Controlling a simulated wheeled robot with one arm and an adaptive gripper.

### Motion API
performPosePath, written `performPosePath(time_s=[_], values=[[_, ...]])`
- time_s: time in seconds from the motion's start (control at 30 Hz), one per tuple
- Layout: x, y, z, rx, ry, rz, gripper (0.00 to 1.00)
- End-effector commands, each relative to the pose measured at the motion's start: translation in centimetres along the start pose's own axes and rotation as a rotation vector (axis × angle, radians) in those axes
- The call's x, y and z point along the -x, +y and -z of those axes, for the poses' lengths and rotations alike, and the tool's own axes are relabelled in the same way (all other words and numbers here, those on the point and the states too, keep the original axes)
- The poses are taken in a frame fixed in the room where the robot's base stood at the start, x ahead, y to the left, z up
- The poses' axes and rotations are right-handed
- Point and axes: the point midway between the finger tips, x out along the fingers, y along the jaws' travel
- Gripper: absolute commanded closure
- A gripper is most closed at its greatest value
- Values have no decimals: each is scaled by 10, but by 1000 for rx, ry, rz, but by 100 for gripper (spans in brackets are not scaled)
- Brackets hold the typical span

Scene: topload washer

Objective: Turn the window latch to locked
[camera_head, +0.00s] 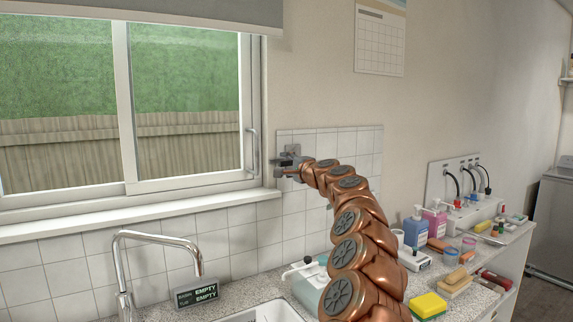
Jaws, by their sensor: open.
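The sliding window (182,108) fills the left of the head view, with a white frame and a fence and greenery behind the glass. A pale vertical handle (253,150) is on the right side of its frame. I cannot make out a separate latch or its locked or unlocked position. My gripper (277,168) is open at the end of my copper-coloured arm, just right of and slightly below the handle, beside the window frame's right edge. Whether it touches the frame cannot be told. The gripper may hide part of the frame there.
Bottles (416,228) and sponges (428,305) crowd the counter at right. The wall above my arm is clear below the calendar (380,38).

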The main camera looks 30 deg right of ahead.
Motion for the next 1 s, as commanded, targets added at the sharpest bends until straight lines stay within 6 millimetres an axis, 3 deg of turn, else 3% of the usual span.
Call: performPosePath(time_s=[0.27, 0.67, 1.0], values=[[0, 0, 0, 0, -1, 0, 57], [0, 0, 0, 0, -1, 0, 99], [0, 0, 0, 0, -1, -1, 100]])
